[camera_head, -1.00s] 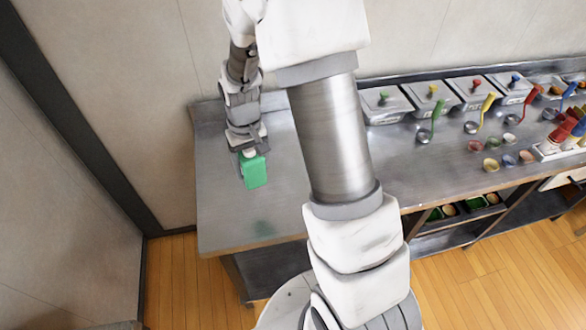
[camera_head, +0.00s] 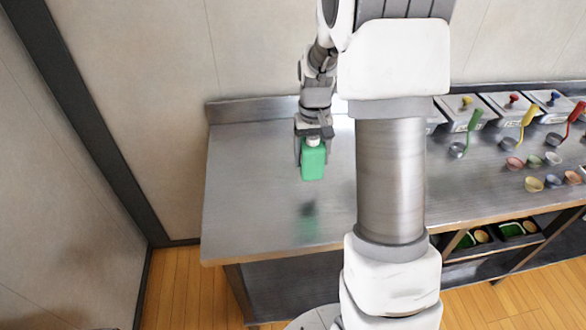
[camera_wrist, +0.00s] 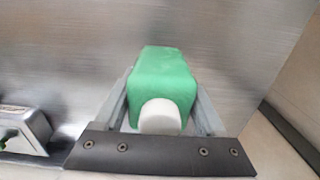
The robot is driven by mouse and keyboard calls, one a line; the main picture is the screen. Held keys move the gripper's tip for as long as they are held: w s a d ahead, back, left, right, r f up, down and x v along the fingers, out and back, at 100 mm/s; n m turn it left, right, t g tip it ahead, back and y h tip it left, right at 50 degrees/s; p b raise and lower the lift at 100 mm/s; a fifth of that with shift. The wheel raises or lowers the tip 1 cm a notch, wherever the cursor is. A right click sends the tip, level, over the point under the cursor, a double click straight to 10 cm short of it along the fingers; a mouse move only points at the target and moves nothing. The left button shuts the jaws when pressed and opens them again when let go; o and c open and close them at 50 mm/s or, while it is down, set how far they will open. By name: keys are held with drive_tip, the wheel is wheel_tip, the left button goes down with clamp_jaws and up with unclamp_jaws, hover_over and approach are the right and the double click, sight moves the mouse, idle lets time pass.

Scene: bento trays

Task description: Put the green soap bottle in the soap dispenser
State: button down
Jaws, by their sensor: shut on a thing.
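The green soap bottle (camera_head: 313,162) has a white cap and hangs upright below my gripper (camera_head: 312,150), above the left part of the steel counter. My gripper is shut on the bottle, with one finger on each side of it. In the wrist view the green bottle (camera_wrist: 165,78) lies between the two fingers of my gripper (camera_wrist: 164,100), with its white cap nearest the camera. A dark shadow and a green reflection show on the counter below it. I cannot make out a soap dispenser in these frames.
The steel counter (camera_head: 250,190) is clear around the bottle. Lidded metal containers (camera_head: 503,104) line its back right. Colored-handled scoops (camera_head: 467,133) and small bowls (camera_head: 534,184) stand in front of them. A wall closes the left side. My arm hides the middle of the counter.

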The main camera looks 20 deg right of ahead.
drive_tip(key=shift+w+a+f, duration=0.55)
drive_tip(key=shift+w+f, duration=0.25)
drive_tip(key=shift+f, duration=0.45)
drive_tip(key=shift+w+a+f, duration=0.6)
drive_tip(key=shift+w+f, duration=0.25)
drive_tip(key=shift+f, duration=0.45)
drive_tip(key=shift+w+a+f, duration=0.55)
drive_tip(key=shift+w+f, duration=0.25)
drive_tip(key=shift+f, duration=0.45)
drive_tip(key=shift+f+b, duration=0.2)
drive_tip(key=shift+b, duration=0.15)
unclamp_jaws()
drive_tip(key=shift+r, duration=0.1)
